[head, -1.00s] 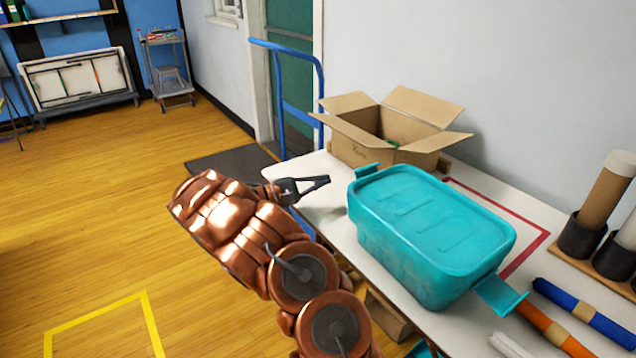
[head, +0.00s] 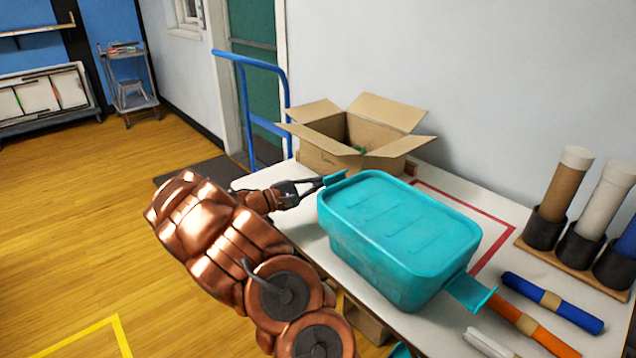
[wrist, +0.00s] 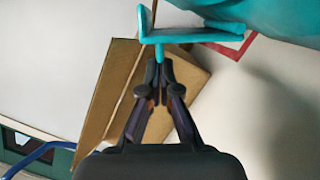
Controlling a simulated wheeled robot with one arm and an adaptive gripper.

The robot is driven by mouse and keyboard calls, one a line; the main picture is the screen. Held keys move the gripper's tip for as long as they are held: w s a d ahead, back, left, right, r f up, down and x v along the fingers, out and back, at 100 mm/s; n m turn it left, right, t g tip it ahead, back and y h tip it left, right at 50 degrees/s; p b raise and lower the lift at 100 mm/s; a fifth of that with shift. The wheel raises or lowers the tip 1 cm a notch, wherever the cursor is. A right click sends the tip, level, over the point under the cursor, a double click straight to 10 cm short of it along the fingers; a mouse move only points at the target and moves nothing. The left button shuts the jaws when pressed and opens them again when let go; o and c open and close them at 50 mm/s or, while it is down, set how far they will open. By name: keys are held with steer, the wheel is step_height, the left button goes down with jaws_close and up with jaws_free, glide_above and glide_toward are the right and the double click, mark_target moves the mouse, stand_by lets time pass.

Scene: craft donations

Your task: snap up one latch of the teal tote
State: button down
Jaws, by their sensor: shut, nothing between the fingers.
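The teal tote (head: 395,235) stands on the white table with its lid on. One teal latch (head: 335,178) sticks out from its far left end, and it also shows in the wrist view (wrist: 195,36). The other latch (head: 468,292) sticks out from the near right end, tilted outward and down. My gripper (head: 320,184) is shut and empty, with its tips at the far left latch. In the wrist view my fingertips (wrist: 158,68) meet just below that latch's edge; I cannot tell whether they touch it.
An open cardboard box (head: 350,140) stands behind the tote. Cardboard tubes in black holders (head: 545,232) stand at the right. Blue (head: 552,302) and orange (head: 540,332) rolls lie near the tote's right latch. A blue hand truck (head: 243,100) stands by the door.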

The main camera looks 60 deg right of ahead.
steer(key=shift+s+r+m+b, duration=0.2)
steer(key=shift+m+b, duration=0.4)
steer(key=shift+b, duration=0.3)
steer(key=shift+s+a+r+m+y+b, duration=0.15)
steer(key=shift+s+r+m+y+b, duration=0.25)
steer(key=shift+m+b, duration=0.6)
steer(key=shift+s+a+r+m+y+b, duration=0.1)
steer(key=shift+s+r+m+b, duration=0.1)
steer(key=shift+r+m+b, duration=0.75)
steer(key=shift+s+a+m+y+b, duration=0.25)
steer(key=shift+m+b, duration=0.4)
steer(key=shift+b, duration=0.7)
steer(key=shift+d, duration=0.1)
steer(key=shift+w, duration=0.1)
steer(key=w+a+p, duration=0.1)
steer(key=w+a, duration=0.6)
steer(key=w, duration=0.2)
steer(key=shift+p, duration=0.4)
